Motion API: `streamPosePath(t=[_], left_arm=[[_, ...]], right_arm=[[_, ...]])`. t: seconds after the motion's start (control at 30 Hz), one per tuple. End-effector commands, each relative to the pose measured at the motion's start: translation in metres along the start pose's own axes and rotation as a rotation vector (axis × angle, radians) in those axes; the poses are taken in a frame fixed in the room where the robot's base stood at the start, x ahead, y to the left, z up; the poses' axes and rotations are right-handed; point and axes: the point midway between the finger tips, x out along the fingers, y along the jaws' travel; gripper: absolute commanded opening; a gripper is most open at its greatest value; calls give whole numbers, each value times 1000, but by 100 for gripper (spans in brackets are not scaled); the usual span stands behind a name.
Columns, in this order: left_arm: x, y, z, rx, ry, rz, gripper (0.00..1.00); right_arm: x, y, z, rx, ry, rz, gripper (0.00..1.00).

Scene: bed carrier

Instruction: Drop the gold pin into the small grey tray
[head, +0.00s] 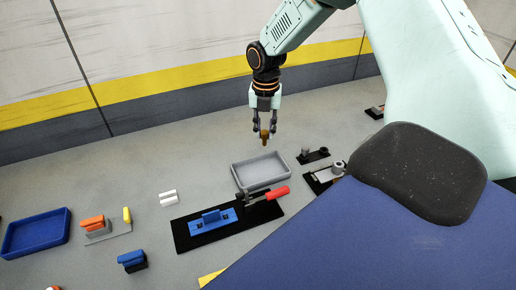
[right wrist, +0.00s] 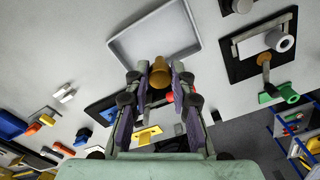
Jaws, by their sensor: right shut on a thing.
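The gold pin (head: 264,137) is held between the fingertips of my right gripper (head: 264,122), which is shut on it. In the right wrist view the pin (right wrist: 159,73) stands between the two fingers (right wrist: 158,84). The small grey tray (head: 262,171) lies on the floor-coloured surface, below the pin in the head view. In the right wrist view the tray (right wrist: 118,48) shows just beyond the fingertips, and it looks empty. The pin appears above and apart from the tray. My left gripper is not in view.
A black plate with a blue fixture (head: 213,219) and a red-handled clamp (head: 270,194) lies just in front of the tray. Black-based fixtures (head: 313,156) stand to its right. A blue tray (head: 36,233) is at far left. White blocks (head: 168,198) lie left of the tray.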

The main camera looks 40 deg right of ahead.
Motion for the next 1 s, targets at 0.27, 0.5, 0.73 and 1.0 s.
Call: streamPosePath(t=[0.27,0.5,0.73,1.0], left_arm=[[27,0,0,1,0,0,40],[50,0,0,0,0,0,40],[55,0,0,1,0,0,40],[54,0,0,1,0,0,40]], right_arm=[[28,0,-1,0,0,0,0],[51,1,0,0,-1,-1,0],[57,3,2,0,-1,-1,0],[56,3,2,0,-1,-1,30]])
